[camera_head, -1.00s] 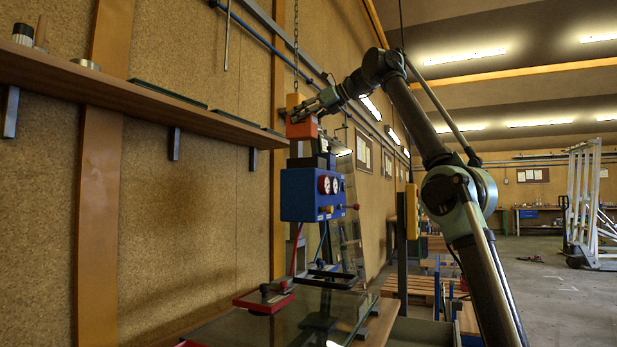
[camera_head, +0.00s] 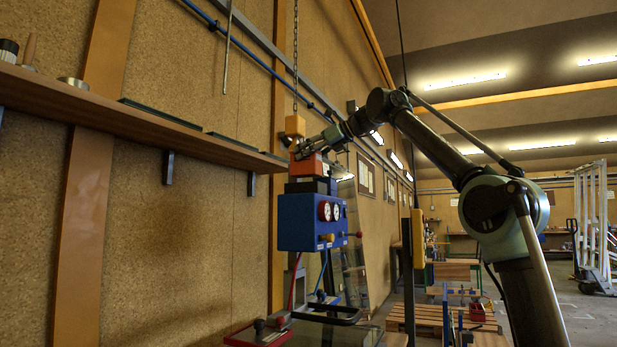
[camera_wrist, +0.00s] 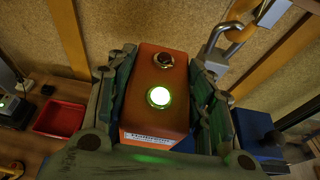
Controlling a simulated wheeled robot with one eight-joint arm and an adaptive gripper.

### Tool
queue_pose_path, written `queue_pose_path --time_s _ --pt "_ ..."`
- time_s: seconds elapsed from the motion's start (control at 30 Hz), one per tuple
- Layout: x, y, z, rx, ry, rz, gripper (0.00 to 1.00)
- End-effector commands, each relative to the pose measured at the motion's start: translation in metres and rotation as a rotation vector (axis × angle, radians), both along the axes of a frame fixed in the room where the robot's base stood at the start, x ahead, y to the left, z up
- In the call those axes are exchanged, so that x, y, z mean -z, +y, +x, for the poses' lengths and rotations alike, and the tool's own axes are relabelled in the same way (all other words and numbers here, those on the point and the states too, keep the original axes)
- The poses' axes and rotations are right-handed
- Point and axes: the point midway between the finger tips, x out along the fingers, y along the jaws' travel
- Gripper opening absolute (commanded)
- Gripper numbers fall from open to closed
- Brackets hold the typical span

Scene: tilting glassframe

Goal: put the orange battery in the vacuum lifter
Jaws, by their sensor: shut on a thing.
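The orange battery (camera_head: 307,167) is held upright by my gripper (camera_head: 300,152), whose fingers lie along its sides. In the wrist view the battery (camera_wrist: 160,112) sits between both fingers, with a glowing green light and a dark round knob on its top. The vacuum lifter (camera_head: 298,224) is a blue box with two gauges, hanging from a chain. The battery is directly above the lifter's dark upper part, very close to it. I cannot tell whether it is seated. In the wrist view a blue part of the lifter (camera_wrist: 258,130) shows right of the fingers.
A yellow-orange chain block (camera_head: 295,125) and a metal shackle (camera_wrist: 222,52) are close to my gripper. A wooden shelf (camera_head: 135,118) runs along the wall at left. A red tray (camera_wrist: 60,117) shows at left in the wrist view.

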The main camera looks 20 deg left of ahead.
Motion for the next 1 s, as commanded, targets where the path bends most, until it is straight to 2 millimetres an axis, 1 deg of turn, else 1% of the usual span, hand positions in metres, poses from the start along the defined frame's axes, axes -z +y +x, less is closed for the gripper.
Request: queue_pose_path --time_s 0.1,0.2,0.47,0.73,0.87,1.0 --pt "0.012 0.000 -0.002 -0.001 0.000 0.001 0.00" --pt "0.020 0.000 -0.001 -0.001 0.000 0.001 0.00" --pt "0.031 0.000 -0.001 -0.001 0.000 0.001 0.00" --pt "0.058 0.000 -0.001 0.000 0.000 0.001 0.00" --pt "0.063 0.000 -0.001 0.000 0.000 0.001 0.00" --pt "0.063 0.000 -0.001 0.000 0.000 0.001 0.00"
